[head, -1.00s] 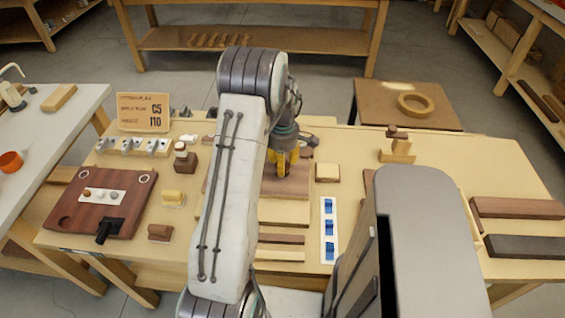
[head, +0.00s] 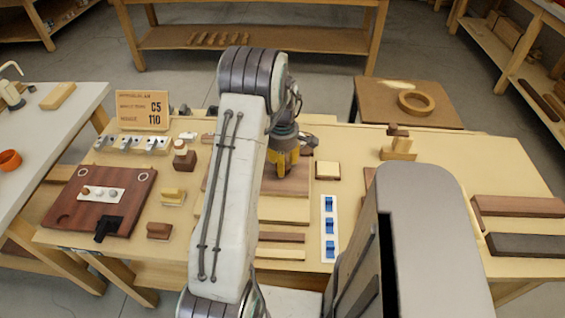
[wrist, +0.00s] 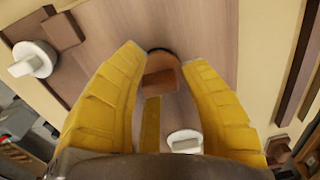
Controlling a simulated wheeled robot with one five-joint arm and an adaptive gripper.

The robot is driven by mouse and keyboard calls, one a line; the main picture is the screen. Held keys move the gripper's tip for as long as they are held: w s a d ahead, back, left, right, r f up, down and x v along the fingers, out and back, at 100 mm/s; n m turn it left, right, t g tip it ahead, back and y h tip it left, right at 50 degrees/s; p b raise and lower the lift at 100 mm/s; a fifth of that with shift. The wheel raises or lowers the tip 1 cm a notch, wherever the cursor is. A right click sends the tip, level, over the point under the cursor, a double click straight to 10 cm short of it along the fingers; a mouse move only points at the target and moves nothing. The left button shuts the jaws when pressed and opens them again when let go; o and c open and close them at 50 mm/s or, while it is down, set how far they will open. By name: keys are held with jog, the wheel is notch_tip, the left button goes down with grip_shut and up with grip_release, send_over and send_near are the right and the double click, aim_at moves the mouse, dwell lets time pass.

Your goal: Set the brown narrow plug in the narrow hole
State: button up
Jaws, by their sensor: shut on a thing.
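My gripper (head: 284,163) is over the brown board (head: 298,187) in the middle of the bench, partly behind my arm in the head view. In the wrist view its two yellow fingers (wrist: 163,60) stand either side of a brown piece, which I take as the brown narrow plug (wrist: 161,80), and are shut on it. A round, dark-rimmed opening (wrist: 158,51) in the board shows just beyond the plug. I cannot tell whether the plug is in it or above it. The plug's lower end is hidden, and the narrow hole cannot be picked out in the head view.
A pale-topped block (head: 327,170) and a white strip with blue pieces (head: 329,230) lie right of the board. A brown block with a white knob (head: 184,158) and a dark red-brown panel (head: 90,205) are at left. A stepped wooden block (head: 398,148) stands at right.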

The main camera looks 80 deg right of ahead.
jog(key=shift+f+b, duration=0.35)
jog(key=shift+f, duration=0.1)
dwell(0.4)
jog(key=o, duration=0.9)
jog(key=shift+c, duration=0.2)
jog(key=shift+o, duration=0.5)
jog(key=o, duration=0.4)
jog(key=shift+c, duration=0.2)
jog(key=shift+r, duration=0.1)
jog(key=shift+r+p, duration=2.6)
jog(key=shift+r, duration=1.1)
